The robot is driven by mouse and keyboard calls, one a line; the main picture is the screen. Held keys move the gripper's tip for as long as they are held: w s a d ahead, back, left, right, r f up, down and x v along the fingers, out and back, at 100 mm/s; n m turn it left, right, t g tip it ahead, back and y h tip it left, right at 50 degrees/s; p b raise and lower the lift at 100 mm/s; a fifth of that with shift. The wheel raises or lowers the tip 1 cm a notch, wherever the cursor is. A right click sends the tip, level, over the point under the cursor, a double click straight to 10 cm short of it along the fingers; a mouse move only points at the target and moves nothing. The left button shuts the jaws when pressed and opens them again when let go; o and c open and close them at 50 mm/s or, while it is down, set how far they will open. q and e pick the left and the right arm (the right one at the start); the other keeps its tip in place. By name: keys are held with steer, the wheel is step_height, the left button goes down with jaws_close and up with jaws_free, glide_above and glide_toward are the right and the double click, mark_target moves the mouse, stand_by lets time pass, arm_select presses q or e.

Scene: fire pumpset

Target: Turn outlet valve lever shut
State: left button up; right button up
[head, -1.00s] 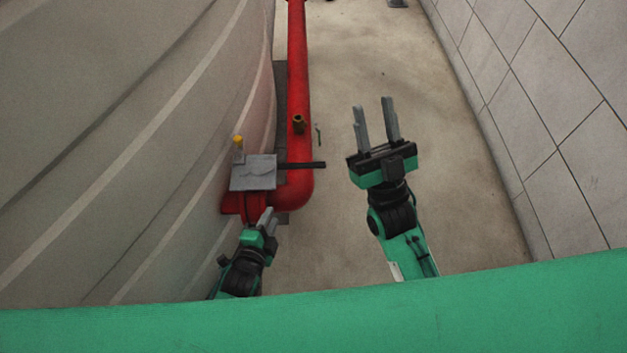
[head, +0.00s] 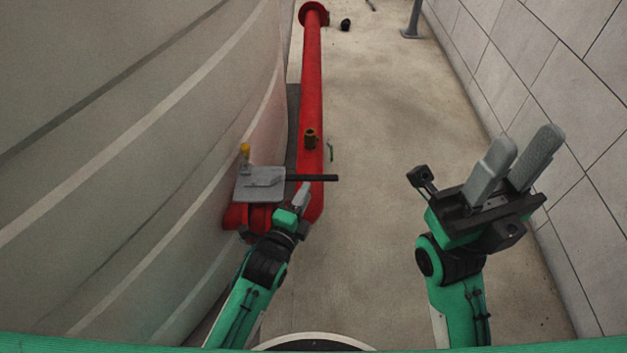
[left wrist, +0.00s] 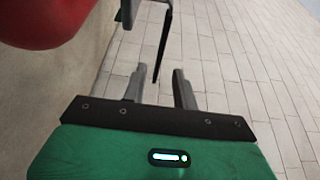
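The outlet valve is a grey flat-topped body (head: 260,184) with a yellow-tipped post, on the red pipe at the left of the head view. Its black lever (head: 318,178) points right, across the pipe. My left gripper (head: 303,194) is just below the lever in the head view. In the left wrist view its fingers (left wrist: 159,80) are apart, and the dark lever (left wrist: 163,45) shows in the gap between them; I cannot tell contact. My right gripper (head: 515,165) is open and empty, raised at the right, away from the valve.
A curved tank wall (head: 110,150) stands close on the left and a tiled wall (head: 560,90) on the right. The floor (head: 385,110) between is mostly clear.

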mark_target(313, 180)
arm_select(q)
steer(key=b+x, duration=0.2)
steer(key=x, duration=0.4)
steer(key=shift+w+d, duration=0.15)
steer(key=shift+w, duration=0.15)
steer(key=shift+c, duration=0.2)
jaws_close()
